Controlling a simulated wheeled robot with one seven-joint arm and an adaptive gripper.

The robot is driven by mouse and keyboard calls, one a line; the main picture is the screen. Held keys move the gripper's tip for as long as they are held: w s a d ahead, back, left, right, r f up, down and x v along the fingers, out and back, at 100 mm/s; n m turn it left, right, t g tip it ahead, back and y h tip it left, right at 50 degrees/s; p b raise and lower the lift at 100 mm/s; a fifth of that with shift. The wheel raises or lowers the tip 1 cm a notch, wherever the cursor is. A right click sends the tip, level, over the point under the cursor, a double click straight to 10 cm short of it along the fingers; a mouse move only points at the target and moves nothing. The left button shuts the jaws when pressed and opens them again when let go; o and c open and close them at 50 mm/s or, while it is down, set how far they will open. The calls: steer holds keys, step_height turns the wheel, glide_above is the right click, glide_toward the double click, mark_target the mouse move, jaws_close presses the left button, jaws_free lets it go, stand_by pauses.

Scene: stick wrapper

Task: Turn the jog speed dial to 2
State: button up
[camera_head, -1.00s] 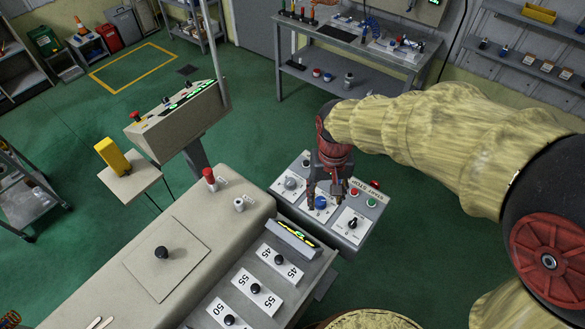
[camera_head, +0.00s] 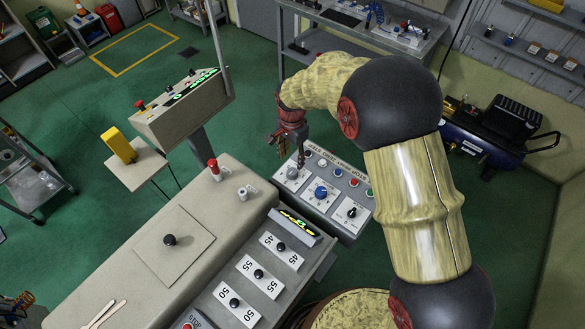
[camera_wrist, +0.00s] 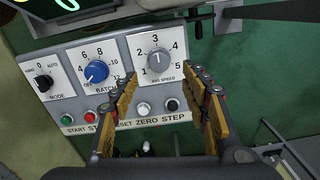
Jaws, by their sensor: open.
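The jog speed dial is a grey round knob (camera_wrist: 159,60) on a white plate marked 1 to 5, at the panel's end. Its mark seems to point up, near 3, but is small. In the head view the dial (camera_head: 292,172) is at the panel's upper left. My gripper (camera_head: 290,156) is open just above and behind it. In the wrist view my gripper's fingers (camera_wrist: 168,80) are spread on either side of the dial's lower part, with nothing between them. I cannot tell how far above the panel they are.
The grey control panel (camera_head: 306,192) also bears a blue batch dial (camera_wrist: 96,72), a black mode switch (camera_wrist: 44,84) and a row of buttons (camera_wrist: 143,108). A beige machine (camera_head: 130,262) stands left of it. A console on a post (camera_head: 184,112) is at the upper left.

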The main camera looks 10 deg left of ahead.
mark_target(292, 171)
step_height(292, 171, down, 8)
steer(key=shift+r+p, duration=0.25)
steer(key=shift+p, duration=0.1)
steer(key=c, duration=1.1)
steer(key=shift+c, duration=0.3)
